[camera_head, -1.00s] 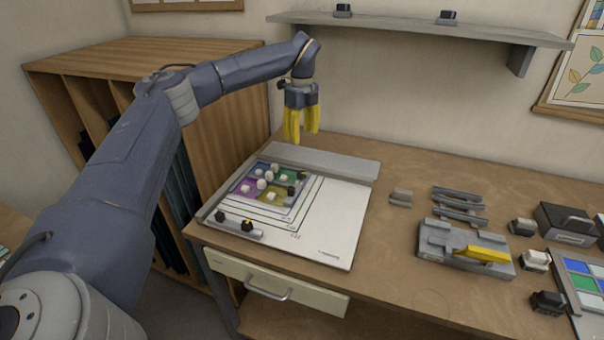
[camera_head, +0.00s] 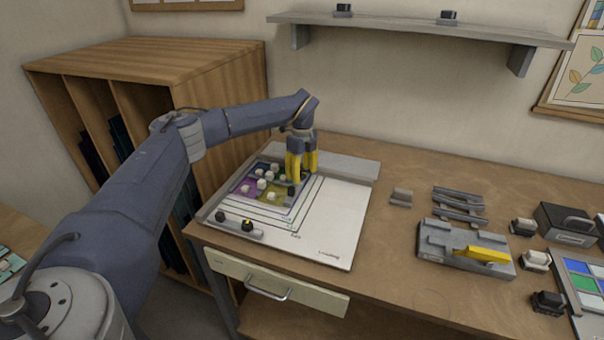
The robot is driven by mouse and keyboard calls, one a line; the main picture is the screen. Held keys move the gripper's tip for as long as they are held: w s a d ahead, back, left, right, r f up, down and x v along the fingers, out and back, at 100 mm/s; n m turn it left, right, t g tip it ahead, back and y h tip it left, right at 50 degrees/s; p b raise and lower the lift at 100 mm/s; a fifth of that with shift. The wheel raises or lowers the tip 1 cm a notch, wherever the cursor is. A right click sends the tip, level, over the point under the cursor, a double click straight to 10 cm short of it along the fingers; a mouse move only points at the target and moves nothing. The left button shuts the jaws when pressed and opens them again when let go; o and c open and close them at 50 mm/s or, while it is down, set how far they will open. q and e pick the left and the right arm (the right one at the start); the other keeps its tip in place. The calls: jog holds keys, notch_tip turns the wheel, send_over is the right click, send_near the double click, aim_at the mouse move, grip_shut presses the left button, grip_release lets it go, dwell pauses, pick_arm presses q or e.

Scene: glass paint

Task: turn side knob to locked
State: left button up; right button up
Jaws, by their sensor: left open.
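My left gripper (camera_head: 302,175) has yellow fingers that point down. It is open, with nothing seen between the fingers, over the back right corner of the coloured glass panel (camera_head: 246,188). A small dark knob (camera_head: 291,191) sits at the panel's right side, just below and in front of the fingertips in the picture. I cannot tell whether the fingers touch it. Two more knobs stand on a grey bar at the board's front: a black one (camera_head: 220,216) and one with a yellow mark (camera_head: 247,225). My right gripper is not in view.
The panel lies on a white board (camera_head: 335,225) with a raised grey back ledge (camera_head: 345,168). Several pale round pieces stand on the panel. A grey fixture with a yellow handle (camera_head: 482,255) is to the right. A wall shelf (camera_head: 400,29) hangs above.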

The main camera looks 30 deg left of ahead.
pick_arm(q)
jog(key=shift+f, duration=0.25)
grip_shut()
dwell(0.4)
